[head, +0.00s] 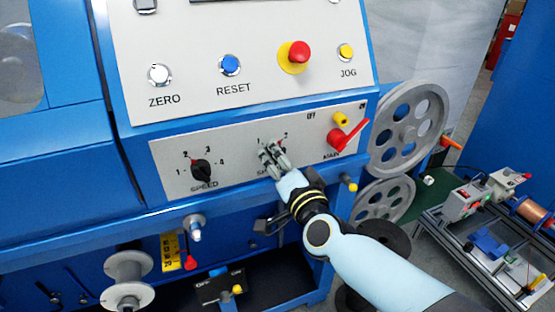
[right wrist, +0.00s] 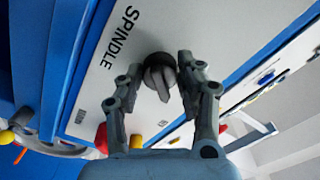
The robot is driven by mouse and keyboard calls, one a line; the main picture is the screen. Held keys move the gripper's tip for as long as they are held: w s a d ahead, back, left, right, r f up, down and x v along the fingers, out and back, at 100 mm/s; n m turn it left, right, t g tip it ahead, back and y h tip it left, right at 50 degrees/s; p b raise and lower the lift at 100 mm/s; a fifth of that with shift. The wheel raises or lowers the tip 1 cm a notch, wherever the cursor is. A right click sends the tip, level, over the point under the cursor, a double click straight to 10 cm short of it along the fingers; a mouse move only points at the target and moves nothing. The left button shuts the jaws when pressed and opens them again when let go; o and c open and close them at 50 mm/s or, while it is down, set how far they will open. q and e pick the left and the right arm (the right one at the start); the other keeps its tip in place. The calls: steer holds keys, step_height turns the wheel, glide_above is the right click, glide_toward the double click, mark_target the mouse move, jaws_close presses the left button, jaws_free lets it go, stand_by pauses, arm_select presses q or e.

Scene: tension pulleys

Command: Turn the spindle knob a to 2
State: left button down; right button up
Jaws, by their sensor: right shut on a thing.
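The spindle knob (right wrist: 159,75) is a round black knob with a raised grey grip bar, on the light panel beside the word SPINDLE in the right wrist view. My right gripper (head: 271,153) is at this knob in the head view and hides most of it. The marks 1 and 2 show just above the fingers. In the right wrist view my right gripper (right wrist: 160,63) has one finger on each side of the knob and is shut on it. Which mark the knob points to cannot be told. My left gripper is not in view.
The black speed knob (head: 201,170) is left on the same panel. The red main switch (head: 346,135) and a yellow button (head: 341,118) are close on the right. A red stop button (head: 298,53) and several round buttons are above. Grey pulley wheels (head: 409,121) stand at the right.

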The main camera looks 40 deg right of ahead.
steer(key=shift+m, duration=0.7)
steer(key=o, duration=1.1)
steer(key=shift+o, duration=0.2)
steer(key=v, duration=1.2)
